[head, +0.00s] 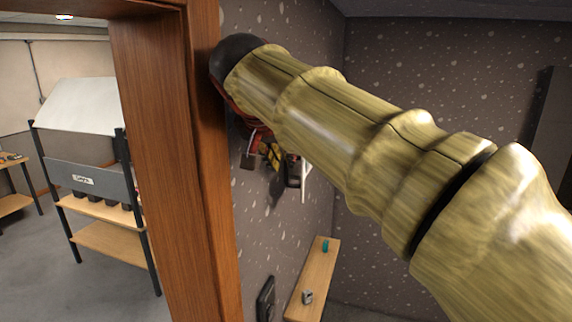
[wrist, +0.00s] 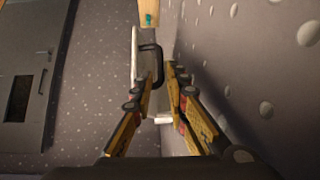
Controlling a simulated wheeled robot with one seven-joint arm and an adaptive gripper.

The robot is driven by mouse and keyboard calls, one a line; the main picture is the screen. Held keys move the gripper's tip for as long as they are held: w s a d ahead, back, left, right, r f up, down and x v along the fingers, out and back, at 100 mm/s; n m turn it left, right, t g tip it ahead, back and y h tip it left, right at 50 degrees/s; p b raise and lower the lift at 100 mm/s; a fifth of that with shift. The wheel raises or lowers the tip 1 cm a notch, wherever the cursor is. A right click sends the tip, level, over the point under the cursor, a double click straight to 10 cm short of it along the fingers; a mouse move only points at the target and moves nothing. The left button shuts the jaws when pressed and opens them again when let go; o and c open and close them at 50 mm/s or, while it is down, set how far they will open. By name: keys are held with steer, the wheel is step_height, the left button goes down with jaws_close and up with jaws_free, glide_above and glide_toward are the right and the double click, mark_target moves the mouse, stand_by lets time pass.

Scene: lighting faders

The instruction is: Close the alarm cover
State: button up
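The alarm cover, a white panel (wrist: 136,60) with a black handle (wrist: 157,60), stands out from the speckled wall in the wrist view. In the head view its thin white edge (head: 304,182) shows beside a small dark box (head: 293,171), partly hidden by my gripper. My gripper (wrist: 160,76) has yellow fingers with a gap between the tips. The handle's near end lies at or just beyond this gap; I cannot tell whether they touch. In the head view my gripper (head: 273,156) is close to the wall, largely hidden under my arm.
A wooden door frame (head: 165,130) stands left of my arm. A wooden shelf (head: 312,275) below holds a teal object (head: 325,246) and a grey object (head: 307,297). A dark wall fixture (head: 266,298) sits low on the wall. A grey door (wrist: 32,75) is left in the wrist view.

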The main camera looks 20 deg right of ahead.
mark_target(286, 166)
steer(key=x, duration=0.5)
steer(key=shift+w+d+f+p, duration=0.1)
steer(key=shift+w+f+p, duration=0.05)
steer(key=shift+f+p, duration=0.15)
steer(key=shift+r, duration=0.1)
jaws_close()
stand_by(0.4)
